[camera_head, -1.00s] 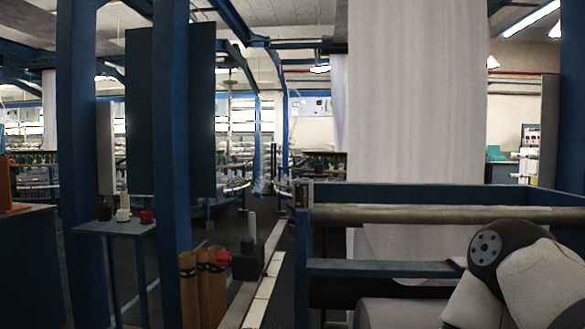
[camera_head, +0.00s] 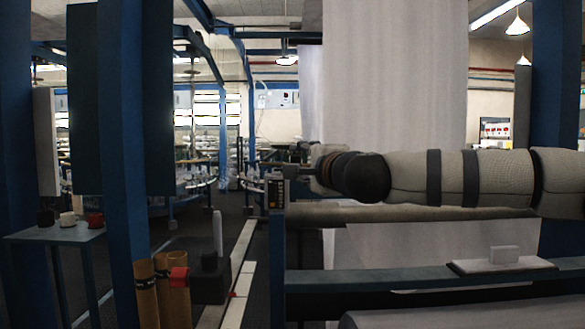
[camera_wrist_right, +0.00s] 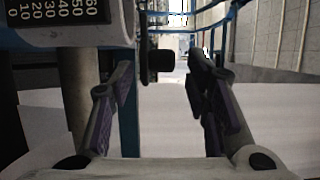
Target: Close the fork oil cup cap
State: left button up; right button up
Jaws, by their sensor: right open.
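My right arm comes in from the right in the head view, and its gripper (camera_head: 298,172) points left above the end of the loom's roller, beside a panel with numbers (camera_head: 277,194). In the right wrist view the gripper (camera_wrist_right: 160,75) is open, with its two dark fingers apart. A dark round knob-like part (camera_wrist_right: 161,61) shows between the fingers, beyond them and apart from them. It may be the oil cup cap, but I cannot tell, nor whether it is open or closed. The numbered panel (camera_wrist_right: 61,16) is at the upper left there. My left gripper is out of view.
The loom's roller (camera_head: 420,214) and blue crossbar (camera_head: 400,280) run below my right arm. A white block on a plate (camera_head: 503,256) sits at the right. A small table (camera_head: 62,234) with three small objects stands at the left. Blue posts (camera_head: 127,140) rise nearby.

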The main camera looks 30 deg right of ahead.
aim_at(298, 162)
jog(key=w, duration=0.4)
jog(key=shift+w+d+r, duration=0.1)
jog(key=shift+w+d, duration=0.1)
jog(key=shift+w, duration=0.1)
jog(key=shift+c, duration=0.5)
